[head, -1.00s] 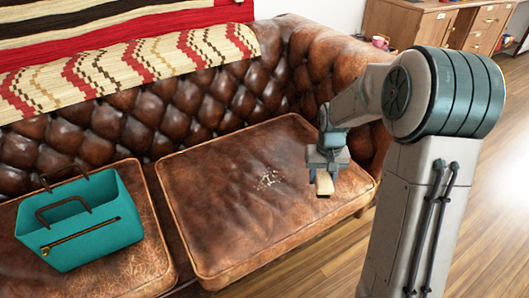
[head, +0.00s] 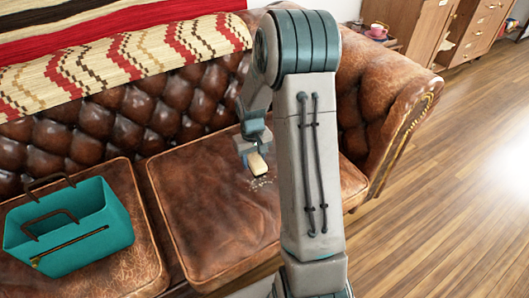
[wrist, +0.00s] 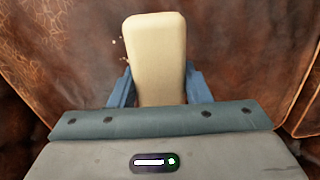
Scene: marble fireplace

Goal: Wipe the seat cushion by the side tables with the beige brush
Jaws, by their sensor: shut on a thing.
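My gripper (head: 257,155) is shut on the beige brush (head: 258,164). In the wrist view the brush (wrist: 155,60) stands out between the two blue fingers of the gripper (wrist: 160,88). The brown leather seat cushion (head: 195,215) lies under and in front of the gripper, and it fills much of the wrist view (wrist: 225,50). A patch of pale crumbs (head: 262,183) lies on the cushion just below the brush; a few specks show left of the brush in the wrist view. I cannot tell whether the brush touches the cushion. My arm hides the cushion's right part.
A teal bag (head: 75,230) with brown handles sits on the left cushion (head: 130,270). The tufted sofa back (head: 150,115) carries a striped blanket (head: 120,60). The sofa's right armrest (head: 395,95) stands beside my arm. Wooden furniture (head: 410,25) is behind. The floor at right is clear.

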